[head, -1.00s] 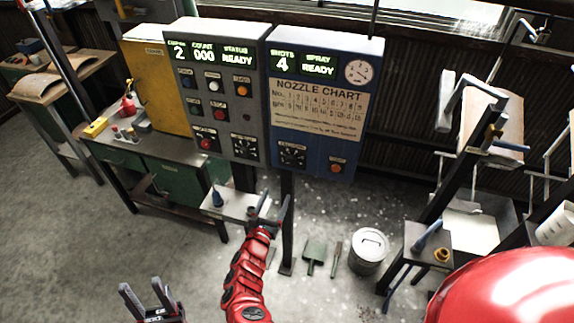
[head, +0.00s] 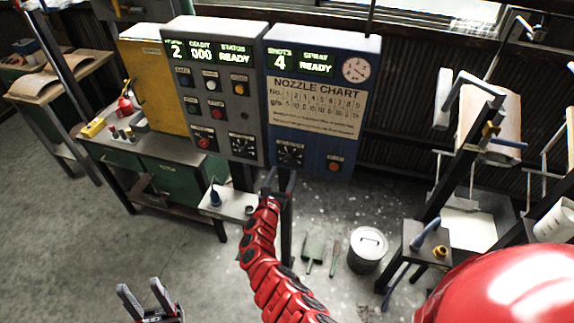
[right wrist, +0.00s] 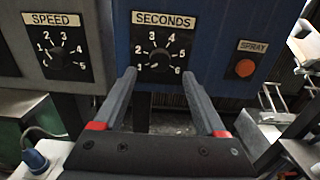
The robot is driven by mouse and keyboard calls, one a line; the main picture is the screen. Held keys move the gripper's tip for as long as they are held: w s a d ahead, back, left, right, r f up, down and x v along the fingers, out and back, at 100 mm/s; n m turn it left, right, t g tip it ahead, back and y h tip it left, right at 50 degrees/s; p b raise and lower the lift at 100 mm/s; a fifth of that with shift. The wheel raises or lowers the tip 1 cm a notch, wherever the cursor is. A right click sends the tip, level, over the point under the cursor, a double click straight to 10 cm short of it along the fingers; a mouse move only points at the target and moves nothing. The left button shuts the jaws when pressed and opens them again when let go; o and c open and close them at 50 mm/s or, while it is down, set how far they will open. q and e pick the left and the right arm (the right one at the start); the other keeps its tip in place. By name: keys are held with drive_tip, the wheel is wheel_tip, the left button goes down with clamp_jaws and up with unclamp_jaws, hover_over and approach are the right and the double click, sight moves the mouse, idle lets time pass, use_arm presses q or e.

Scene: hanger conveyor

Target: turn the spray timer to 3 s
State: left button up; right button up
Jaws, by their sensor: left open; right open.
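The spray timer is the black SECONDS dial (head: 290,153), low on the blue panel. In the right wrist view the dial (right wrist: 159,60) shows numbers 1 to 6 around a dark knob. Its pointer seems to face the lower left, near 1, but it is small and hard to read. My right gripper (head: 281,182) is raised just below the dial. In the right wrist view its open fingers (right wrist: 158,76) stand on either side of the dial's lower part, with nothing between them. My left gripper (head: 140,288) is open and empty at the lower left, far from the panel.
The orange SPRAY button (right wrist: 245,67) is right of the dial. The grey panel with the SPEED dial (right wrist: 57,53) adjoins on the left. A small shelf (head: 236,208) with a blue-topped item lies below.

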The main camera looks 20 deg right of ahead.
sight(288, 161)
drive_tip(key=x, duration=0.1)
drive_tip(key=b+x, duration=0.2)
drive_tip(key=x, duration=0.1)
drive_tip(key=shift+d+f, duration=0.1)
drive_tip(key=shift+f, duration=0.15)
drive_tip(key=shift+w+d+r+b, duration=0.2)
drive_tip(key=shift+w+d+b, duration=0.15)
drive_tip(key=shift+w, duration=0.25)
clamp_jaws()
